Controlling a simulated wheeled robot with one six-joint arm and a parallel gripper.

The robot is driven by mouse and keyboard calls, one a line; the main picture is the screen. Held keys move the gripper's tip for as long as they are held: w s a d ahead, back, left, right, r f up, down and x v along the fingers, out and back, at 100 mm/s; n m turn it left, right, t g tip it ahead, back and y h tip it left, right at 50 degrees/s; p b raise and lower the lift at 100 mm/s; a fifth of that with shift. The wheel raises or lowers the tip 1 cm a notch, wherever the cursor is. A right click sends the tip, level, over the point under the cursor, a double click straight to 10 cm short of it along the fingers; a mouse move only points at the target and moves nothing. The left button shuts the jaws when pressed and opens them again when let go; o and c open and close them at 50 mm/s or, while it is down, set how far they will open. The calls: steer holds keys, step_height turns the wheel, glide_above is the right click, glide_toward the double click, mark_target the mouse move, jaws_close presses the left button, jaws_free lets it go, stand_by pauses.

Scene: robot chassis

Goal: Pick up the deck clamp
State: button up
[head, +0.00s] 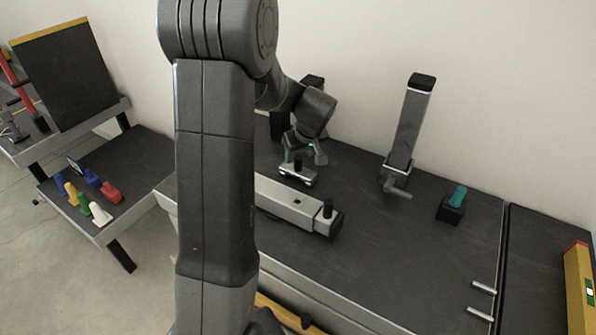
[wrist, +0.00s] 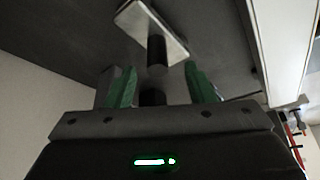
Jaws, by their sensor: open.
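The piece I take for the deck clamp is a small silver plate with a black upright post (head: 297,173). It sits on the dark bench top behind the long silver bar. My gripper (head: 304,153) is just above it, pointing down. In the wrist view the clamp's silver plate (wrist: 174,20) lies beyond my two green-padded fingers, and its black post points toward the gap between them. My gripper (wrist: 160,80) is open, with clear space on both sides of the post. A short black piece shows between the finger bases; I cannot tell what it belongs to.
The long silver bar with a black end (head: 295,203) lies in front of the clamp. A tall silver post with a handle (head: 408,125) and a black block with a teal knob (head: 452,211) stand to the right. My arm hides part of the bench.

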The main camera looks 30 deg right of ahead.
mark_target(299, 158)
steer(key=shift+x, duration=2.2)
steer(key=shift+d, duration=0.2)
jaws_close()
